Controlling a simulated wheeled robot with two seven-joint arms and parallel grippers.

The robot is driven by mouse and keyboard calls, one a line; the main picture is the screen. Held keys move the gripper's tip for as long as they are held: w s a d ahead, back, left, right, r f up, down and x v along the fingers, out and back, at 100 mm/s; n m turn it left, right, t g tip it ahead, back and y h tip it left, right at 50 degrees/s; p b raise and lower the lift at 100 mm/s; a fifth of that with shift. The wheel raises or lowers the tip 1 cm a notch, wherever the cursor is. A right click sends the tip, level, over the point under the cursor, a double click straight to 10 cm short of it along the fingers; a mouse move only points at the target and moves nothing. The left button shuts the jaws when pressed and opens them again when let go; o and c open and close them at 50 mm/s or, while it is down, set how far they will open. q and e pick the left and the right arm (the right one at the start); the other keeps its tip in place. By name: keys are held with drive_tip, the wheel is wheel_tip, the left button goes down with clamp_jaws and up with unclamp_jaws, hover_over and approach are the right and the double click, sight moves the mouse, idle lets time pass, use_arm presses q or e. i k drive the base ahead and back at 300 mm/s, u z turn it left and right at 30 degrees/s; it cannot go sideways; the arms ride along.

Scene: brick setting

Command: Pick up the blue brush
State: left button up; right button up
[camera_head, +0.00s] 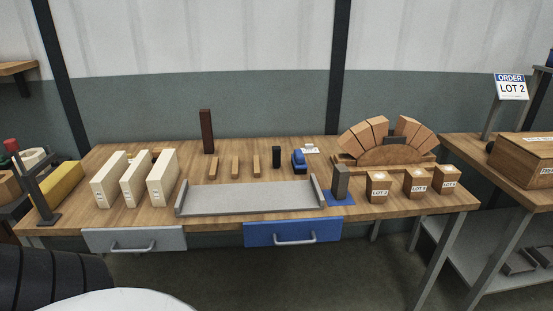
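A small blue object (299,160), which looks like the blue brush, lies on the wooden workbench (110,215) right of centre, behind the grey tray. Its bristles are too small to make out. A small black upright block (276,157) stands just left of it, apart from it. Neither of my grippers shows in the head view.
A grey tray (250,197) lies in front of the blue object. White blocks (162,178) stand left; a dark red brick (206,131) stands behind. Right are a brick arch (390,155), a grey block (340,182) on a blue mat and LOT boxes (377,188).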

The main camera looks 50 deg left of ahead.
sight(298, 161)
drive_tip(key=u, duration=1.15)
drive_tip(key=i, duration=0.2)
drive_tip(key=z, duration=0.1)
